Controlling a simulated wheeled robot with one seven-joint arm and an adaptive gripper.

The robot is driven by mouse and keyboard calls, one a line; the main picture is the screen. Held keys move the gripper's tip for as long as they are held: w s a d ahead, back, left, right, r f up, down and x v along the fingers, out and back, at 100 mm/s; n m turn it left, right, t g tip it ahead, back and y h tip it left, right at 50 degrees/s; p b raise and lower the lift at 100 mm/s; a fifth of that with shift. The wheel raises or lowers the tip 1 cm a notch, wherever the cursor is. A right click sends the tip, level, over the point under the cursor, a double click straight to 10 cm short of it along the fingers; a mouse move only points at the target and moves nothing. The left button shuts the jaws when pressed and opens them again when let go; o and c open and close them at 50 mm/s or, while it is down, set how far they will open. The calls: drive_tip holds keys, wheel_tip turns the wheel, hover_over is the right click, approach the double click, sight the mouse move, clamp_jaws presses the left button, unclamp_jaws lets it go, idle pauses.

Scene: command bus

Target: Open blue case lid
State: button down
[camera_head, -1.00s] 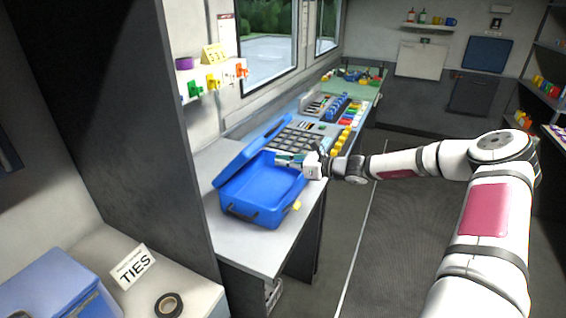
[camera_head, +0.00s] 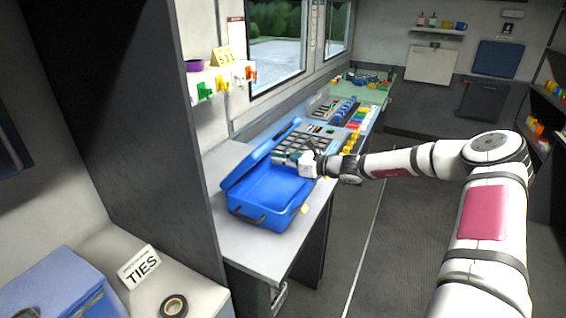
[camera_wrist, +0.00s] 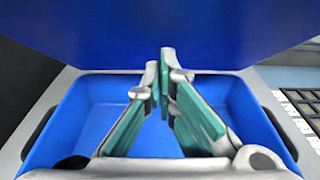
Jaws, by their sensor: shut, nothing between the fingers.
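The blue case (camera_head: 268,196) stands on the grey counter with its lid (camera_head: 262,152) raised and tilted up along the far left side. The inside of the case looks empty. My gripper (camera_head: 286,158) is over the case's right side, close to the lid. In the wrist view my gripper (camera_wrist: 164,75) is shut and holds nothing, its fingertips together in front of the inner face of the lid (camera_wrist: 165,30). The case's tray (camera_wrist: 90,100) lies below the fingers. Whether the fingertips touch the lid I cannot tell.
A button console (camera_head: 310,138) stands on the counter beyond the case. A dark tall panel (camera_head: 140,130) rises at the left. A TIES sign (camera_head: 140,267) and a tape roll (camera_head: 173,306) are on the nearer surface. The floor (camera_head: 400,240) right of the counter is clear.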

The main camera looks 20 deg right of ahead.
drive_tip(key=shift+w+a+r+b, duration=0.25)
drive_tip(key=shift+w+a, duration=0.75)
drive_tip(key=shift+w, duration=0.25)
drive_tip(key=shift+w+a+r+b, duration=0.25)
drive_tip(key=shift+w+a, duration=0.75)
drive_tip(key=shift+w, duration=0.25)
drive_tip(key=f+p+v, duration=0.2)
drive_tip(key=p+v, duration=0.2)
drive_tip(key=v, duration=0.9)
drive_tip(key=f+p+v, duration=0.2)
drive_tip(key=p+v, duration=0.2)
drive_tip(key=v, duration=0.8)
drive_tip(key=shift+s+d, duration=0.45)
drive_tip(key=shift+s, duration=0.1)
drive_tip(key=shift+r, duration=0.1)
